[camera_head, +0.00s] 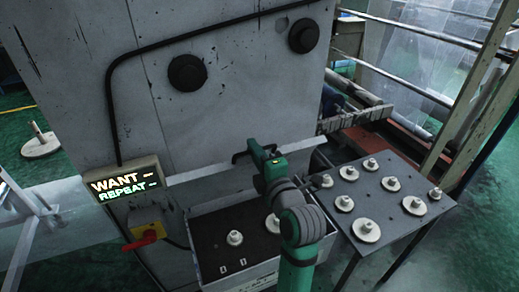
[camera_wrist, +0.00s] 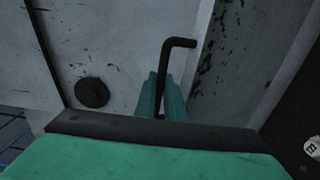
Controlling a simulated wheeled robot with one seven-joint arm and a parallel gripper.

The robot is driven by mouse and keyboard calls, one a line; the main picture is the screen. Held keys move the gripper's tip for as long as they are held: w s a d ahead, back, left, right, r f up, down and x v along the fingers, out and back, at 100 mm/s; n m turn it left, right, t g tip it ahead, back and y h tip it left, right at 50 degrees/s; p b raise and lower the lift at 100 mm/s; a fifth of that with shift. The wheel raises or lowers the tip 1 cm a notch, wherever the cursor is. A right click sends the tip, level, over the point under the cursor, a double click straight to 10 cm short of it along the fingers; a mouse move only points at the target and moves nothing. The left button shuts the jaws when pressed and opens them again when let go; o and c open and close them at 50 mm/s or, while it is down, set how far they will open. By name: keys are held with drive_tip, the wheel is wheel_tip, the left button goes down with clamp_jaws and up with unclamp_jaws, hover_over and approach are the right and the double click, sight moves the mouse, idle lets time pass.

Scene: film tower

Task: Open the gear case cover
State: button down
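The gear case (camera_head: 270,270) is the pale box at the lower centre in the head view. Its dark inner panel (camera_head: 208,240) is exposed, with a pale gear on a stub. The cover (camera_head: 205,170) shows as a thin pale strip above and behind the box, raised and almost edge-on. A black bent handle (camera_head: 240,156) stands at the cover's edge. My green gripper (camera_head: 257,152) is at this handle. In the wrist view, the handle (camera_wrist: 163,65) rises between my two close-set fingers (camera_wrist: 160,90), which appear shut on it. My arm hides the box's right part.
A grey table (camera_head: 385,190) with several pale gears stands right of the case. The machine wall (camera_head: 225,100) with round black knobs rises behind. A lit sign (camera_head: 125,185) and a red switch (camera_head: 140,242) are at left.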

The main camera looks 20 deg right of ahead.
drive_tip(key=c, duration=1.9)
unclamp_jaws()
drive_tip(key=shift+w+a, duration=0.15)
drive_tip(key=shift+a, duration=0.45)
drive_tip(key=shift+c, duration=0.2)
drive_tip(key=shift+o, duration=0.5)
drive_tip(key=shift+d, duration=0.55)
drive_tip(key=shift+d, duration=0.3)
drive_tip(key=shift+a, duration=0.6)
drive_tip(key=shift+d, duration=0.15)
